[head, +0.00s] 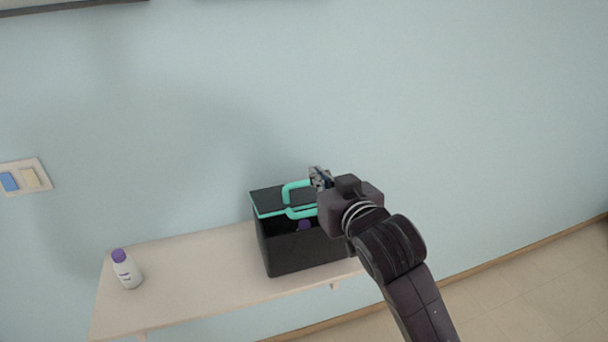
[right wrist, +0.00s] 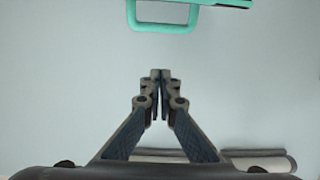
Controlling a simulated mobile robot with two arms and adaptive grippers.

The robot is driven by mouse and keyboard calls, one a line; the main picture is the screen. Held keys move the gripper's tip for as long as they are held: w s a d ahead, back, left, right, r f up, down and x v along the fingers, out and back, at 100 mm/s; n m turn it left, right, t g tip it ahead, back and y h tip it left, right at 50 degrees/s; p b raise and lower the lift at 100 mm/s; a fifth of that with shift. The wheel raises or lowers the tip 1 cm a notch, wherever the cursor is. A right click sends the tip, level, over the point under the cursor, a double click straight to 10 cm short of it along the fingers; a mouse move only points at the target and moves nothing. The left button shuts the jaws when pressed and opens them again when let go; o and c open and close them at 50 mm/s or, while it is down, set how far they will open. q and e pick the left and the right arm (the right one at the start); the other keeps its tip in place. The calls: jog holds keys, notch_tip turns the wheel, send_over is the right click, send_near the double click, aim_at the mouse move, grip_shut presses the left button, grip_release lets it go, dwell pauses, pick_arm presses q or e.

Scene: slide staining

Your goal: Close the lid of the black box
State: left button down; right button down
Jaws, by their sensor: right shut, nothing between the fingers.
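The black box (head: 298,252) stands on a narrow wall shelf. Its dark lid (head: 267,201), with teal edging and a teal handle (head: 290,193), is raised at the back and the box is open. My left gripper is not in view.
A white bottle with a purple cap (head: 127,270) stands on the left of the pale shelf (head: 200,272). The shelf between bottle and box is clear. The wall is close behind the box, with a switch plate (head: 24,178) at left.

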jog(key=shift+w+a+r, duration=0.15)
jog(key=shift+w+a, duration=0.05)
jog(key=shift+w, duration=0.25)
jog(key=p, duration=0.4)
send_over(305, 183)
jog(key=w, duration=0.1)
jog(key=f, duration=0.3)
jog(key=s+f+p, duration=0.1)
jog(key=shift+f, duration=0.35)
jog(key=shift+s+d+f+p, duration=0.15)
jog(key=shift+s+f+p, duration=0.2)
jog(key=shift+f, duration=0.05)
jog(key=shift+w+f, duration=0.1)
